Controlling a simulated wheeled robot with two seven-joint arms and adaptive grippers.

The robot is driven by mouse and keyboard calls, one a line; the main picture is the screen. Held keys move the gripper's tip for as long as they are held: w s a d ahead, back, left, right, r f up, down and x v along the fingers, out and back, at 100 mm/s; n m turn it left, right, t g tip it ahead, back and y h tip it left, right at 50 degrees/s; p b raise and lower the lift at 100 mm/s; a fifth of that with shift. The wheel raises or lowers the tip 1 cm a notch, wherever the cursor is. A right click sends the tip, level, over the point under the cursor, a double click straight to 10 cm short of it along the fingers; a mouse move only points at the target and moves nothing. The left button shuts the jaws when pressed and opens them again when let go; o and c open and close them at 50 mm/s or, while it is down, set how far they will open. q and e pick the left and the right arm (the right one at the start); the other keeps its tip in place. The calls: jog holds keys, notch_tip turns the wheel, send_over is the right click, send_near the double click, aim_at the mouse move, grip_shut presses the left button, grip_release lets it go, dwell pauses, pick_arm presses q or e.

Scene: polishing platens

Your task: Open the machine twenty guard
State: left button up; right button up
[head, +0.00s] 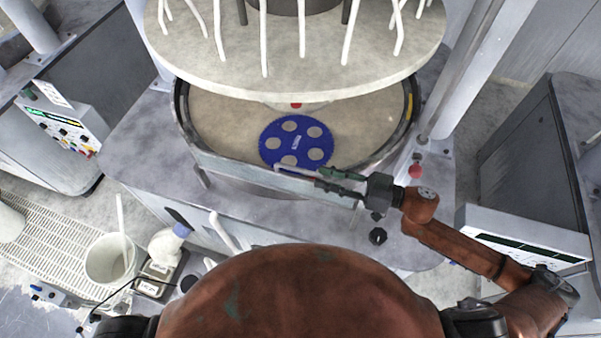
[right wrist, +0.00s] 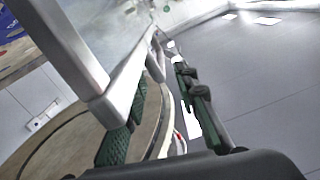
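The guard (head: 235,172) is a pale, partly see-through panel along the front rim of the round platen basin (head: 178,110). A light bar along its upper edge (head: 290,170) ends by my right gripper (head: 325,180). That gripper has its fingers apart at the right part of the guard. In the right wrist view, my right gripper (right wrist: 160,115) shows its two green-padded fingers apart, with the guard's white frame (right wrist: 122,92) passing close by the left finger. I cannot tell whether either finger touches it. My left gripper is not in view.
A blue disc with holes (head: 296,142) lies on the platen. A large round plate with white rods (head: 300,55) hangs above it. A grey post (head: 455,85) stands at the right. A white bucket (head: 108,260) and a bottle (head: 166,246) stand at lower left.

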aim_at(302, 170)
jog(key=p+x, duration=0.2)
jog(key=x, duration=0.5)
jog(key=shift+r, duration=0.1)
jog(key=shift+w+a, duration=0.15)
jog(key=shift+a, duration=0.1)
jog(key=shift+c, duration=0.3)
grip_shut()
